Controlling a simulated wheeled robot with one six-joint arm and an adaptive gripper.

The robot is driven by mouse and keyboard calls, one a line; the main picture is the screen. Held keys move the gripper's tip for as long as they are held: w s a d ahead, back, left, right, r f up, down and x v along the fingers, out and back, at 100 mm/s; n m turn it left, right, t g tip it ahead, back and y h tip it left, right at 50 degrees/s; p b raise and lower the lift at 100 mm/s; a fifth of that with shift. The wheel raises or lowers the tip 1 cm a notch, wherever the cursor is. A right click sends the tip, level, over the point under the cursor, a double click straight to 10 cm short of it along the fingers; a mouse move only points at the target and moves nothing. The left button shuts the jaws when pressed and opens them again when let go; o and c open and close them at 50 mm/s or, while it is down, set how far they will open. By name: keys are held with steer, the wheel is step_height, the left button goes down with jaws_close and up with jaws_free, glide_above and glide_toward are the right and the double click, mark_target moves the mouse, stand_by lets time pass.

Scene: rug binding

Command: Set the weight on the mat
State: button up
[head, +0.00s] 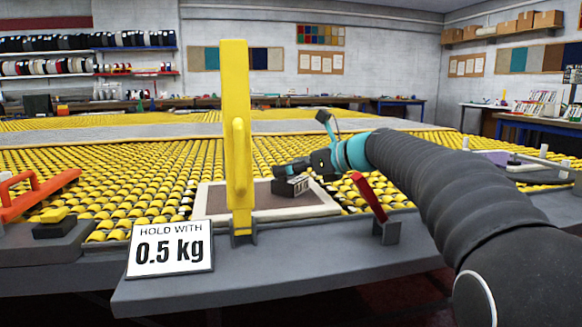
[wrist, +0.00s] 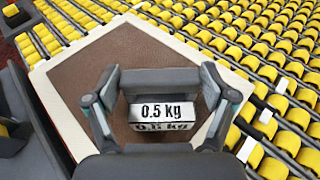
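The weight (wrist: 163,110) is a small dark grey block with white "0.5 kg" labels. In the head view the weight (head: 293,187) is over the right back part of the mat. The mat (head: 272,208) is brown with a pale border, and it also shows in the wrist view (wrist: 100,67). In the head view my gripper (head: 300,168) is low over the mat. I cannot tell whether the weight's underside touches the mat.
A tall yellow upright (head: 236,110) stands in front of the mat. A "HOLD WITH 0.5 kg" sign (head: 170,248) is at the front left. A red lever (head: 369,196) stands right of the mat, an orange handle (head: 38,195) at far left. Yellow rollers (head: 130,180) surround the mat.

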steer(key=shift+o, duration=0.4)
steer(key=shift+r, duration=0.15)
steer(key=shift+s+d+r, duration=0.1)
steer(key=shift+s+d, duration=0.05)
steer(key=shift+d, duration=0.15)
steer(key=p+v, duration=0.1)
steer(key=v, duration=1)
steer(key=shift+s+d, duration=0.15)
stand_by(0.5)
